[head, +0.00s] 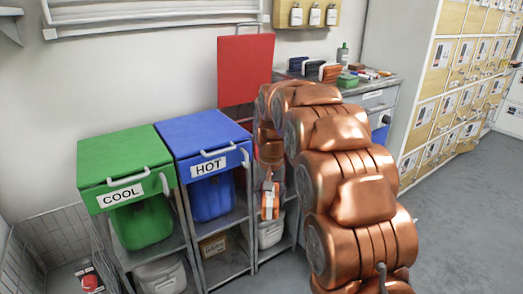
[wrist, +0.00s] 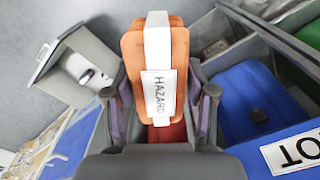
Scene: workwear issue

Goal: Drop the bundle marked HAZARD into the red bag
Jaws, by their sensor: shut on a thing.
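My gripper (wrist: 160,97) is shut on an orange bundle (wrist: 132,72) with a white band and a label reading HAZARD, which fills the middle of the wrist view. In the head view the orange bundle (head: 269,203) hangs below my gripper (head: 268,187), in front of the stand with the raised red lid (head: 245,68). A patch of red (wrist: 168,133) shows beneath the bundle in the wrist view; it may be the red bag. I cannot tell whether the bundle is inside the bag's opening. The bag itself is hidden in the head view.
The closed green COOL lid (head: 122,165) and blue HOT lid (head: 204,144) top stands to the left, with a green bag (head: 142,222) and blue bag (head: 212,197) beneath. A counter (head: 378,88) with folded items stands behind my arm. Lockers (head: 465,80) are right; floor there is clear.

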